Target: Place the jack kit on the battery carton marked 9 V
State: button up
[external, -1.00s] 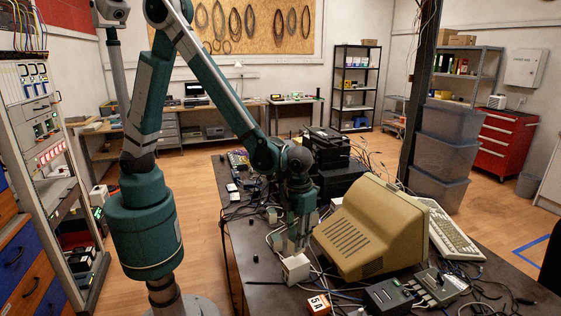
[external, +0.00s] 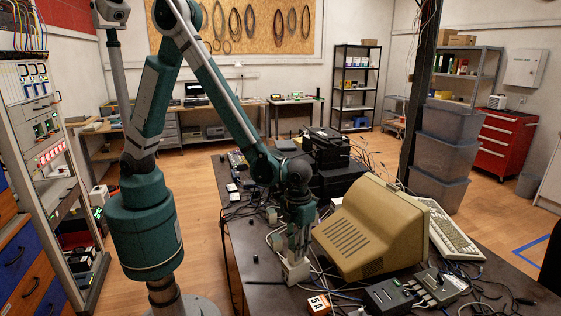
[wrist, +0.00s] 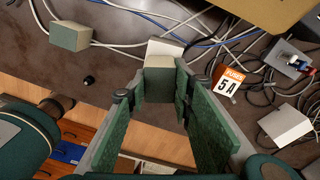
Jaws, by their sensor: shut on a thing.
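A small pale box (external: 295,272), which I take for the jack kit though no label is readable, is at the near left part of the dark table. My gripper (external: 297,255) points down at it with its fingers around its upper part. In the wrist view the box (wrist: 158,82) is between the fingertips of my gripper (wrist: 157,88), one finger on each side. I cannot tell whether it is off the table. No 9 V marking is readable. An orange and white carton (external: 319,304) stands just right of it; in the wrist view this carton (wrist: 231,84) reads FUSES 5A.
Another pale box (wrist: 70,36) and a white one (wrist: 284,124) lie nearby, their labels unreadable. A beige monitor (external: 370,230) stands close right of my gripper. Cables run over the table around the box. A small black knob (wrist: 89,80) lies on a clear patch at left.

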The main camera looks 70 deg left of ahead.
jog(key=o, duration=0.9)
jog(key=shift+f, duration=0.1)
jog(key=shift+r, duration=0.2)
jog(key=shift+r+p, duration=0.6)
jog(key=shift+r, duration=5.4)
jog(key=shift+a, duration=0.1)
